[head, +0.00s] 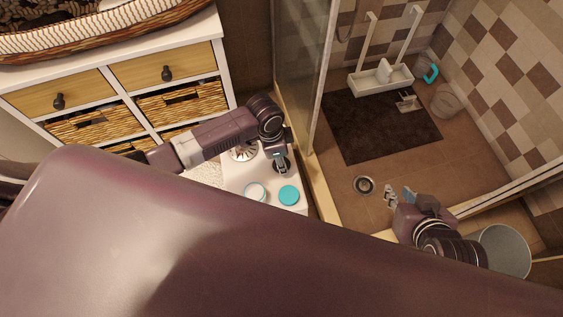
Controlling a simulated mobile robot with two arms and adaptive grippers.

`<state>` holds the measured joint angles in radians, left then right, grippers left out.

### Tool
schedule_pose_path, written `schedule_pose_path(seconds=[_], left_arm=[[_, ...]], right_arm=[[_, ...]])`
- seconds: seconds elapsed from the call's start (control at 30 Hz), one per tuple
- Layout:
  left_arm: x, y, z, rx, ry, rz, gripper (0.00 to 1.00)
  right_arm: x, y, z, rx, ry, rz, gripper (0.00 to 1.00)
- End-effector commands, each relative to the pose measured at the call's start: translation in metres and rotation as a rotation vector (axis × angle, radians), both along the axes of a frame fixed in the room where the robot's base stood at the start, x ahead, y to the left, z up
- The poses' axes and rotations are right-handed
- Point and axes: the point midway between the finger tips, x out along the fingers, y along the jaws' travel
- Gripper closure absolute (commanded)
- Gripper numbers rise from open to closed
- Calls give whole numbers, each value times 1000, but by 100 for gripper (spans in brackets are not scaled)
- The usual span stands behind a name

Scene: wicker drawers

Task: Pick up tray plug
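In the head view my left gripper (282,167) points down over a small white surface. Its fingertips overlap a dark round piece (288,160), which they partly hide. I cannot tell whether they touch it or how far apart they are. A round slotted metal piece (244,152) lies to its left. A white disc with a teal rim (255,191) and a teal disc (289,195) are nearer. I cannot tell which piece is the tray plug. A round drain (364,185) is in the brown shower floor. My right gripper (398,195) is open and empty near it.
The small white stand (235,175) is beside drawers with wicker fronts (180,103). A shower frame edge (318,195) runs between stand and shower. A dark mat (380,122), a white caddy (372,82) and a bucket (505,251) are to the right.

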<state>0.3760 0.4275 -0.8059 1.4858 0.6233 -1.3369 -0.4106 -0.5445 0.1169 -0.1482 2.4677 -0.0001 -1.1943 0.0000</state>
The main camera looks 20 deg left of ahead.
Motion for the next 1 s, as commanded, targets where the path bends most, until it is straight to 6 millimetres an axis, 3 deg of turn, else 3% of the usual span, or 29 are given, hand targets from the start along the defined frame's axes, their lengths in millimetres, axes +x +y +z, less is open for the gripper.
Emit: schedule_pose_path(seconds=[0.17, 0.5, 1.0], left_arm=[[0, 0, 0, 0, 0, 0, 63], [0, 0, 0, 0, 0, 0, 100], [0, 0, 7, 0, -1, 0, 100]], right_arm=[[0, 0, 0, 0, 1, 0, 78], [0, 0, 0, 0, 2, 0, 78], [-8, -3, -3, -8, 39, -3, 78]])
